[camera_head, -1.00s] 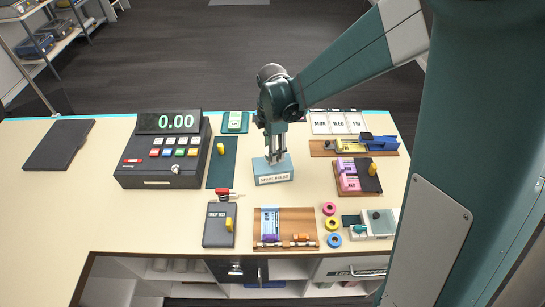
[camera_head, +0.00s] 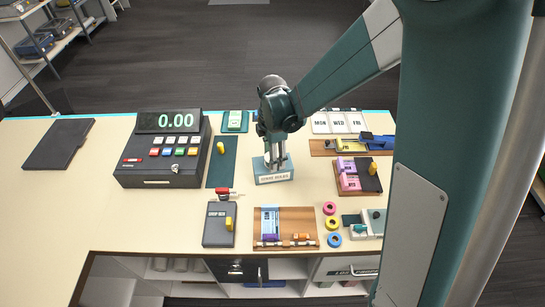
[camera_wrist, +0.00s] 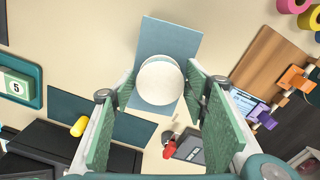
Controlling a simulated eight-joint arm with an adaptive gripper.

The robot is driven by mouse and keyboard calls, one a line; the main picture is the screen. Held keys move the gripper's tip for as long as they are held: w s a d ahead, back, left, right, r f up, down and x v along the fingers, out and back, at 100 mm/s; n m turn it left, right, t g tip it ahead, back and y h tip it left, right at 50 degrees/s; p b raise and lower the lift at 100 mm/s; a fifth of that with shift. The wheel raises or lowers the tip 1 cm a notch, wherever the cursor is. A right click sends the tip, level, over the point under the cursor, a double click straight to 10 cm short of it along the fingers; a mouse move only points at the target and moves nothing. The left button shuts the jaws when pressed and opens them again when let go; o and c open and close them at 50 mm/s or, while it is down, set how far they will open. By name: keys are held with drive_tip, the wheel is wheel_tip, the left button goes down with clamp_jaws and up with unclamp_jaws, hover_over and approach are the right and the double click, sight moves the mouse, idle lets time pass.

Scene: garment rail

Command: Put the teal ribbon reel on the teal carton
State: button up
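My gripper (camera_head: 276,167) is low over a teal block-shaped stand (camera_head: 273,177) with a lettered white front label. In the wrist view, a round white-topped thing (camera_wrist: 160,80) stands on the teal base (camera_wrist: 181,36), between my gripper's two green fingers (camera_wrist: 160,100). The fingers are apart on either side of it, very close to its edges; contact cannot be told. A blue ring-shaped reel (camera_head: 334,240) lies at the right, below a yellow ring (camera_head: 332,223) and a pink ring (camera_head: 329,208). I cannot surely pick out the teal reel or teal carton by name.
A cash register (camera_head: 163,150) stands to the left, with a dark teal mat (camera_head: 220,172) beside it. A card reader (camera_head: 219,232) and a wooden tray (camera_head: 304,220) are nearer. A small organiser (camera_head: 359,187) is at the right. The counter's left part is mostly clear.

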drive_tip(key=shift+o, duration=0.5)
drive_tip(key=shift+r, duration=0.15)
wheel_tip(320, 180, up, 12)
idle(0.7)
idle(0.5)
drive_tip(key=shift+d+r, duration=0.1)
drive_tip(key=s+d+r+m+t, duration=0.3)
drive_tip(key=s+d+r+m, duration=0.7)
drive_tip(key=d+m, duration=0.15)
drive_tip(key=s+d+m+t, duration=0.4)
drive_tip(key=s+d+m, duration=0.5)
drive_tip(key=s+m, duration=0.2)
drive_tip(key=shift+s+d+r, duration=0.2)
drive_tip(key=shift+s+r, duration=0.25)
drive_tip(key=shift+s, duration=0.4)
